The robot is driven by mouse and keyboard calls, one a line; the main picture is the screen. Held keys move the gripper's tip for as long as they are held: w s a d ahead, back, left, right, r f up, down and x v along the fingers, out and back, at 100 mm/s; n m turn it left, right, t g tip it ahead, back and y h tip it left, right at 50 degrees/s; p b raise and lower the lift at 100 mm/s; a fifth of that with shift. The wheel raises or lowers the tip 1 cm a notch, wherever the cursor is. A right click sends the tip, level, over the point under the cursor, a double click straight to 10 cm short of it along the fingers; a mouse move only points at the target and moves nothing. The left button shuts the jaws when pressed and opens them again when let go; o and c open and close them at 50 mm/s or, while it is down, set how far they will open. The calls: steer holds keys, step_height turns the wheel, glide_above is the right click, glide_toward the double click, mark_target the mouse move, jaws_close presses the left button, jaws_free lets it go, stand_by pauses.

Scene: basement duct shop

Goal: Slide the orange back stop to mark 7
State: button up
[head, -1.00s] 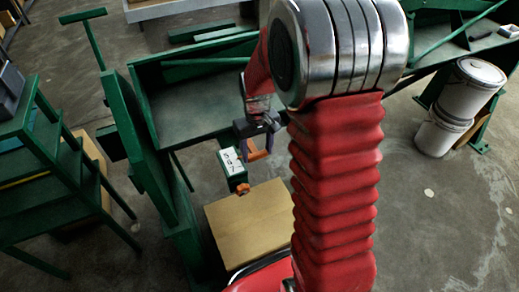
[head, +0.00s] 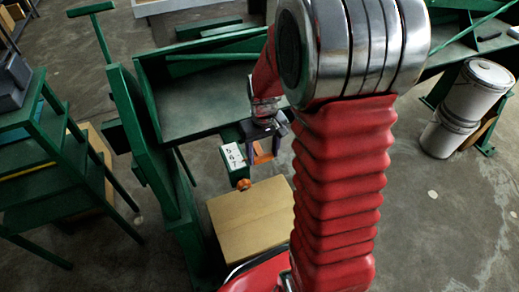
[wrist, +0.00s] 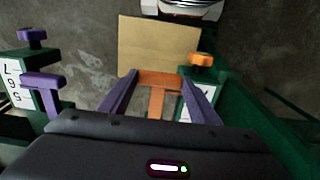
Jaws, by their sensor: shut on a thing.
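The orange back stop (wrist: 160,78) is a T-shaped piece between the two purple fingers of my gripper (wrist: 157,86) in the wrist view. My gripper is shut on it. In the head view, the orange stop (head: 263,157) hangs below my gripper (head: 262,148), just right of a white scale plate (head: 232,158) with 5, 6 and 7 on it, 7 nearest the camera. An orange knob (head: 243,184) sits at the near end of that rail. In the wrist view, a finger hides most of this scale (wrist: 210,92), so I cannot tell the stop's exact mark.
A purple stop (wrist: 42,82) with a purple knob (wrist: 31,35) and its own scale plate (wrist: 14,82) stands at the left in the wrist view. A tan board (head: 250,218) lies nearer the camera. Green machine frame (head: 165,185) stands close at the left.

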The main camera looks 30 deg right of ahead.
steer(key=shift+s, duration=0.25)
steer(key=o, duration=1.5)
steer(key=shift+r, duration=0.15)
step_height(320, 180, up, 14)
steer(key=shift+f, duration=0.25)
